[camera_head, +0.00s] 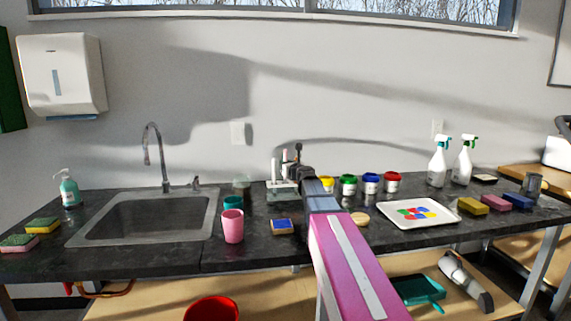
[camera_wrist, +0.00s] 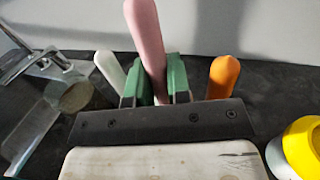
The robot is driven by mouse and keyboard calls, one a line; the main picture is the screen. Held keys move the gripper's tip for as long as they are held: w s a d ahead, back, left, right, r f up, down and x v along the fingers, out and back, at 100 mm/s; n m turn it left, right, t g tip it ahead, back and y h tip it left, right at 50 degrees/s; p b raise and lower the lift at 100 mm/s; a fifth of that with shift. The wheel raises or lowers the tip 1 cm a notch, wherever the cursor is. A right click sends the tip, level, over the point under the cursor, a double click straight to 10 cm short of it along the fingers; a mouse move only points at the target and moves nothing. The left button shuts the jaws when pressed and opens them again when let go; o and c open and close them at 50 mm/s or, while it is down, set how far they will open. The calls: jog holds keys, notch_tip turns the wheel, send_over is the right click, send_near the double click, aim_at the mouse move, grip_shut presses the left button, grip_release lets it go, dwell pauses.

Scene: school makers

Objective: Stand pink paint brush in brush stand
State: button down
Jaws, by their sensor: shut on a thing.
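The pink paint brush (camera_wrist: 150,38) stands up between the two green fingers of my gripper (camera_wrist: 157,82) in the wrist view, leaning slightly. My gripper is shut on it. In the head view the brush (camera_head: 285,156) shows as a thin pink upright beside my dark gripper (camera_head: 297,160). The brush stand (camera_head: 281,196) is on the counter right below, partly hidden by my arm. A white handle (camera_wrist: 110,70) and an orange handle (camera_wrist: 223,75) stand to either side of the pink brush. The brush's lower end is hidden, so I cannot tell whether it sits in the stand.
Several paint jars (camera_head: 348,186) stand to the right, with a white palette tray (camera_head: 400,223) beyond. The sink (camera_head: 150,215) is further left.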

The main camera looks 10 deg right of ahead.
jog(key=shift+f, duration=0.95)
jog(key=c, duration=1)
grip_release()
jog(key=shift+s, duration=0.1)
